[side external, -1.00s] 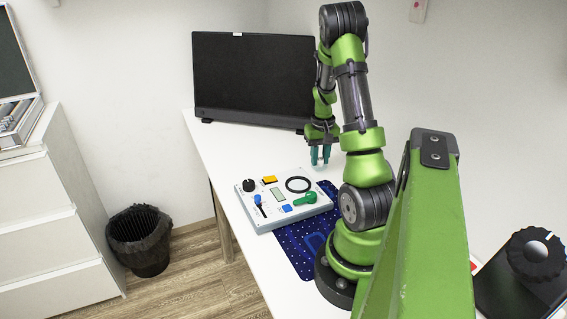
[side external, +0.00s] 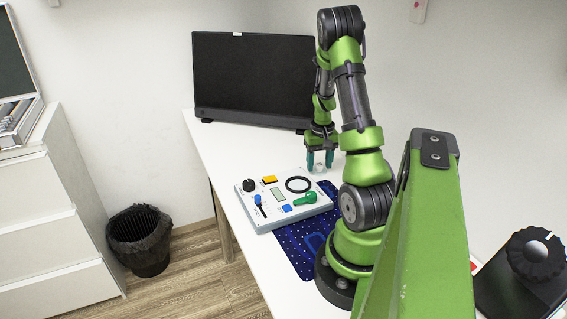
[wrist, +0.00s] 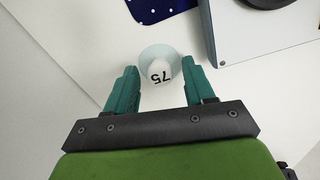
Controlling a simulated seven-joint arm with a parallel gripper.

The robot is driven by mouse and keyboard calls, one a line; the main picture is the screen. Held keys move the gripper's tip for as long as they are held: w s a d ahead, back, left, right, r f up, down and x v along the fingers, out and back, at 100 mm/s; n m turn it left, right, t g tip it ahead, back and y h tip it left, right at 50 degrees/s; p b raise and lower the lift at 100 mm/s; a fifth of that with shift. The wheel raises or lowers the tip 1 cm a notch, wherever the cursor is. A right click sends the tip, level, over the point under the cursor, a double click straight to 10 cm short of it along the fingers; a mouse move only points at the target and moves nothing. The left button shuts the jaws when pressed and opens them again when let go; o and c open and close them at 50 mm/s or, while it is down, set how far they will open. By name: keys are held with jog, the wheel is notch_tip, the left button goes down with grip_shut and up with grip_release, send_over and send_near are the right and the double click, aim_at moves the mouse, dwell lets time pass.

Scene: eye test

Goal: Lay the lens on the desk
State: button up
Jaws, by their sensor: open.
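The lens (wrist: 160,54) is a small round, clear, pale-blue disc, with the dark figures 75 showing on a white patch in it. In the wrist view it is over the white desk (wrist: 75,50), between my fingertips, with a narrow gap on each side. In the side view the lens (side external: 320,168) is a small, glassy spot at the desk surface, between the fingertips. My gripper (side external: 320,166) points down there, teal fingers spread; it also shows in the wrist view (wrist: 159,66). It is open and holds nothing.
A control box (side external: 278,214) with knobs, a lever and a black ring stands in front of my gripper, on a dark blue dotted mat (side external: 300,257). A black monitor (side external: 250,75) stands behind. A waste bin (side external: 140,240) is on the floor. Bare desk lies left of my gripper.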

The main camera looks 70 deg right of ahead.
aim_at(319, 165)
notch_tip(319, 165, up, 12)
jog(key=w+a+r+n+t, duration=0.2)
jog(key=w+a+r, duration=0.3)
jog(key=w+a, duration=0.25)
jog(key=w+a+r+n+t, duration=0.1)
jog(key=w+a+r, duration=0.1)
jog(key=a, duration=0.4)
jog(key=w+a+r+n+t, duration=0.1)
jog(key=w+a+r, duration=0.1)
jog(key=a, duration=0.4)
jog(key=s+a+r+n+t+y, duration=0.1)
jog(key=s+a, duration=0.1)
jog(key=a, duration=0.7)
jog(key=s+a+r+n+t+y, duration=0.1)
jog(key=s+a+n+t, duration=0.1)
jog(key=a, duration=0.7)
jog(key=shift+s+a+r, duration=0.2)
jog(key=shift+s+a, duration=0.1)
jog(key=shift+a, duration=0.1)
